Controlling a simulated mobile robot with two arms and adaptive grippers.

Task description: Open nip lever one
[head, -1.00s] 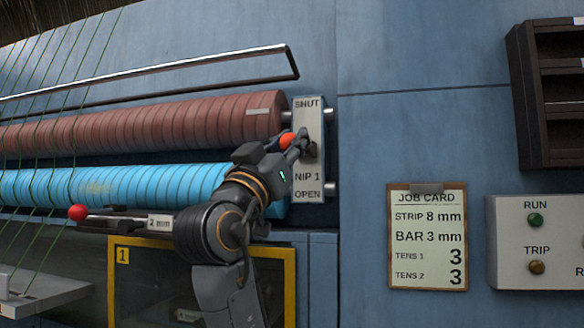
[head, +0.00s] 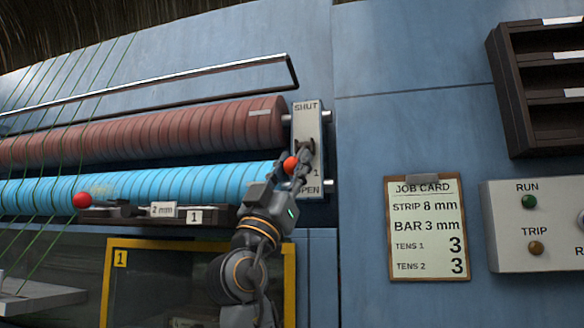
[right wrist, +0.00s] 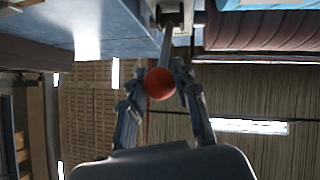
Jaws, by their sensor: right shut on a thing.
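The nip 1 plate (head: 308,132) is a pale upright panel marked SHUT at the top and OPEN at the bottom. Its lever has a red knob (head: 290,165), now low on the plate, just above the OPEN mark. My right gripper (head: 297,163) is shut on the lever at the knob and hides part of the plate's NIP 1 lettering. In the right wrist view the red knob (right wrist: 160,84) sits between the two fingers, with the grey lever rod (right wrist: 166,48) running away beyond it. My left gripper is not in view.
A brown roller (head: 190,130) and a blue roller (head: 160,184) lie left of the plate. A silver bar (head: 190,74) runs above them. Another red knob (head: 82,201) is at left. The job card (head: 427,230) and control box (head: 520,250) are at right.

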